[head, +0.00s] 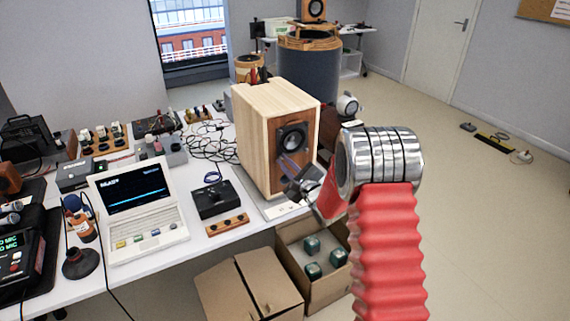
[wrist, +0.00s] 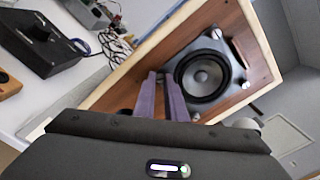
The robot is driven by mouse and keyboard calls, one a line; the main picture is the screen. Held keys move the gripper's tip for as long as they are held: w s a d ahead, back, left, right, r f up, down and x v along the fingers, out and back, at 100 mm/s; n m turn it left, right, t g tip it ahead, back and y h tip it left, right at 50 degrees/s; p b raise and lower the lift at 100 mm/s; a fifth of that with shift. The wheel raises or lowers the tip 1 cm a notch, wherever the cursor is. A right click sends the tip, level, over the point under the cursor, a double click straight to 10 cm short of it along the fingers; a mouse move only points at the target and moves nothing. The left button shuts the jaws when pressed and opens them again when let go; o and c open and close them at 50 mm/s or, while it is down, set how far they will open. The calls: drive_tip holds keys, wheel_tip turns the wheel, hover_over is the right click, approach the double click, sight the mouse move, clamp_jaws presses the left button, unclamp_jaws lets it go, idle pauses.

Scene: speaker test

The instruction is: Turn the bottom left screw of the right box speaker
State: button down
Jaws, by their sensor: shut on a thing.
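The box speaker (head: 252,150), pale wood with a darker front, stands upright on the white table. Its round black driver (head: 293,138) sits in a square plate on the front. In the wrist view the driver (wrist: 203,76) appears tilted, with screws showing at corners of its plate, one at the top (wrist: 216,34) and one at the right (wrist: 246,85). My gripper (head: 284,160) is at the lower left of the driver. Its two purple fingers (wrist: 161,78) are close together at the plate's left corner in the wrist view. They are shut on the screw there, which they hide.
A laptop (head: 140,203), a black box with a knob (head: 213,199) and cables (head: 208,143) are left of the speaker on the table (head: 235,238). The floor at the right is mostly clear.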

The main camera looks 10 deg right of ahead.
drive_tip(key=shift+s+f, duration=0.15)
drive_tip(key=shift+f, duration=0.35)
drive_tip(key=c, duration=2)
unclamp_jaws()
drive_tip(key=shift+c, duration=0.2)
drive_tip(key=shift+o, duration=1.2)
drive_tip(key=shift+r, duration=0.25)
drive_tip(key=v, duration=1.3)
drive_tip(key=shift+s, duration=0.3)
drive_tip(key=shift+d, duration=0.15)
